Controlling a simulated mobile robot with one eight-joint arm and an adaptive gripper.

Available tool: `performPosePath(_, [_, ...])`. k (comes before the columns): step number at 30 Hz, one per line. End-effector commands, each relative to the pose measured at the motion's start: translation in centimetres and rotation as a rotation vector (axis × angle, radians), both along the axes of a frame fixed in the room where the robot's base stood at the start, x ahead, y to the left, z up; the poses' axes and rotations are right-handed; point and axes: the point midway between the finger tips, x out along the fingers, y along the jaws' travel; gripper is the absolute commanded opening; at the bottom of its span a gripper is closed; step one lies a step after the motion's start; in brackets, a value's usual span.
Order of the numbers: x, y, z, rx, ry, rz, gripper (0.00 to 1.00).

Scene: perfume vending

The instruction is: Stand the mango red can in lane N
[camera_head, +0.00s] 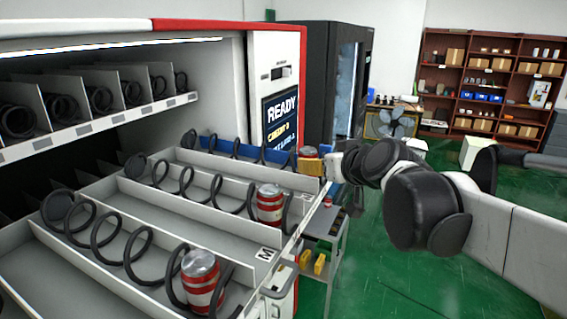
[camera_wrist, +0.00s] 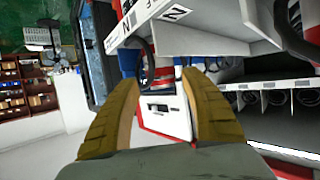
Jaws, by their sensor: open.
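Three red-and-white cans stand at the front ends of coil lanes in the pulled-out shelf in the head view. One can (camera_head: 201,284) is nearest, another can (camera_head: 270,204) is in the middle, and a third can (camera_head: 309,153) is at the far blue-walled lane. My gripper (camera_head: 322,166) is beside this third can, with a yellow finger in front of its lower part. An N label (camera_wrist: 172,14) shows on the shelf edge there. I cannot tell which can is mango.
The vending machine (camera_head: 275,30) with a READY display stands behind the shelf. Lane dividers and black coils (camera_head: 110,238) flank the cans. An M label (camera_head: 265,254) marks a nearer lane. A grey cart (camera_head: 322,232) stands below the shelf front. Green floor is clear to the right.

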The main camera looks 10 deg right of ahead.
Motion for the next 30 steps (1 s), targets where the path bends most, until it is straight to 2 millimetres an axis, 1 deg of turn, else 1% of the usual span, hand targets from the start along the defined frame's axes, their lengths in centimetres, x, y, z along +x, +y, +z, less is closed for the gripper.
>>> performPosePath(1, [-1.0, -0.2, 0.4, 0.001, 0.0, -0.001, 0.53])
performPosePath(3, [-2.2, -0.4, 0.9, 0.001, -0.001, -0.001, 0.53])
performPosePath(6, [-3.5, -0.6, 1.5, 0.0, -0.001, -0.002, 0.53])
performPosePath(9, [-4.4, -0.7, 1.8, 0.0, 0.0, 0.0, 0.53])
performPosePath(14, [-5.0, -0.8, 2.1, 0.0, 0.0, 0.0, 0.53])
performPosePath(30, [-5.0, -0.8, 2.1, 0.0, -0.001, 0.0, 0.53])
